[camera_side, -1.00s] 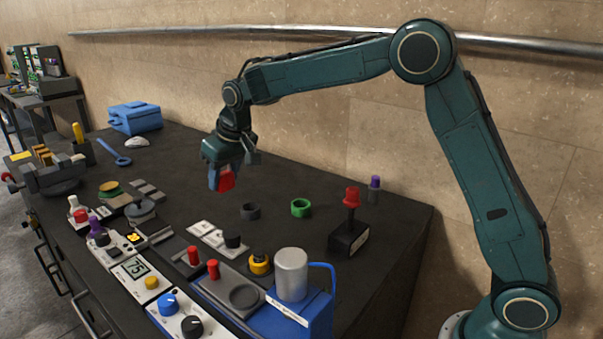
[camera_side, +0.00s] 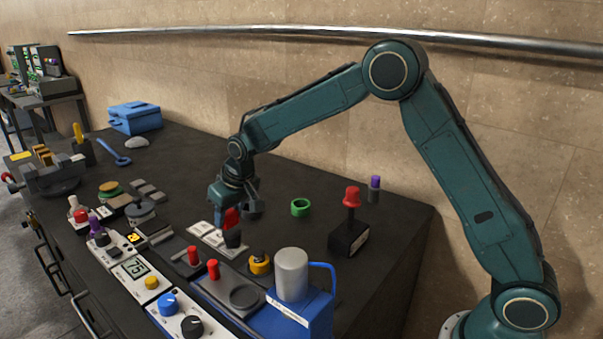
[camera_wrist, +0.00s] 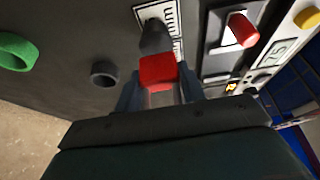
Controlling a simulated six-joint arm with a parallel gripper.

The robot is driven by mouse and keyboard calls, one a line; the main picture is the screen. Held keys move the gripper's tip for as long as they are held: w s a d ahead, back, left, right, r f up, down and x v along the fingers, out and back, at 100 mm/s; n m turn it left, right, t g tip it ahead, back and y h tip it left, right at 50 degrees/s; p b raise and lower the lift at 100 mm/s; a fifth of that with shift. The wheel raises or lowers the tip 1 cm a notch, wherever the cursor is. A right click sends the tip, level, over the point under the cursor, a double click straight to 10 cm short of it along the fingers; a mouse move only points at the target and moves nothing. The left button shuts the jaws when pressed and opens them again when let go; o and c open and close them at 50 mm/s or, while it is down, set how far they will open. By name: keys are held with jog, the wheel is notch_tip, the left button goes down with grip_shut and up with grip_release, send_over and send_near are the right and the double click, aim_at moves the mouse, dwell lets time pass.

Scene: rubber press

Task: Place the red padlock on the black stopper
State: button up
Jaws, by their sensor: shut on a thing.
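The red padlock (camera_side: 231,217) is held between the fingers of my gripper (camera_side: 232,210), just above the black stopper (camera_side: 233,240) in the side view. In the wrist view, the padlock (camera_wrist: 157,70) is between the fingertips of my gripper (camera_wrist: 160,86). The black stopper (camera_wrist: 155,36) shows just beyond it there and is partly covered by it. The stopper stands upright on a white labelled plate (camera_side: 203,229). I cannot tell whether padlock and stopper touch.
A dark ring (camera_wrist: 104,73) and a green ring (camera_side: 301,207) lie on the bench. A black box with a red knob (camera_side: 352,197) stands to the right. Red-handled switches (camera_side: 213,269), a yellow-black knob (camera_side: 260,263) and a blue machine with a grey cylinder (camera_side: 291,273) are in front.

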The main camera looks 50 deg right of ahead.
jog(key=shift+f, duration=0.9)
jog(key=shift+f, duration=0.1)
jog(key=o, duration=1)
jog(key=shift+v, duration=6.15)
